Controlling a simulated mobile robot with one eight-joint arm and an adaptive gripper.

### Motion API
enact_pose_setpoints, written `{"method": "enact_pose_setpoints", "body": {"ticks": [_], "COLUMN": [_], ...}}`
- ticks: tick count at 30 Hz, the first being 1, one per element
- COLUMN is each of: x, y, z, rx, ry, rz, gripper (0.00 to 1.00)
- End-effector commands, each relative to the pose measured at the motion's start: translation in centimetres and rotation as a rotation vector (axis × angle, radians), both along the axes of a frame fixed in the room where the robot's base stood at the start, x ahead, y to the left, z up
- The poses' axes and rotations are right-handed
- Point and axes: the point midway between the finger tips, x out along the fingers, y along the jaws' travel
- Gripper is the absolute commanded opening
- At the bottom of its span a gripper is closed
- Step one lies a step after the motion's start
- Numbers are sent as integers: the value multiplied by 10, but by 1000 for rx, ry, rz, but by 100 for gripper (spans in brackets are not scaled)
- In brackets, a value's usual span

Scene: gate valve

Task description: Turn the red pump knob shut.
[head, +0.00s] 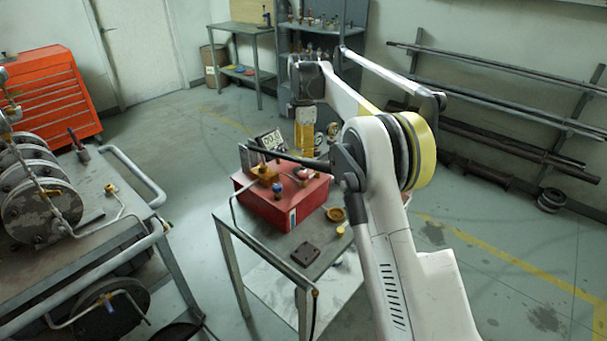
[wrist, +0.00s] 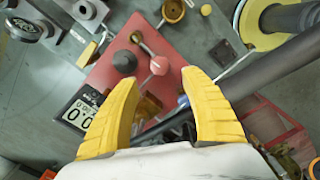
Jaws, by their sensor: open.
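The red pump box (head: 270,208) stands on a small metal table, and its red top (wrist: 105,72) fills the middle of the wrist view. The pinkish-red round knob (wrist: 160,65) sits on top of it, beside a black round knob (wrist: 124,62). In the head view a small reddish knob (head: 302,172) shows on the box top. My gripper (wrist: 158,78) is open and empty, its yellow fingers spread with the red knob showing between and just beyond the tips. In the head view my gripper (head: 304,138) points down above the box. The height gap is hard to judge.
A brass cup (head: 336,214) and a dark square plate (head: 305,254) lie on the table (head: 262,260). A bench with discs (head: 35,205) is at left. Open floor lies right of the table.

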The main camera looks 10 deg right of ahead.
Motion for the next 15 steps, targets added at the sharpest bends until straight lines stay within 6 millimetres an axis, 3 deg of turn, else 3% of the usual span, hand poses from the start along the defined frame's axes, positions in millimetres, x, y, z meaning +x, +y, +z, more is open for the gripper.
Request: {"method": "enact_pose_setpoints", "body": {"ticks": [1, 6, 15], "x": [0, 0, 0], "y": [0, 0, 0], "z": [-15, -50, -83], "rx": [0, 0, 0], "ry": [0, -1, -1], "rz": [0, -1, -2], "gripper": [55, 55, 55]}}
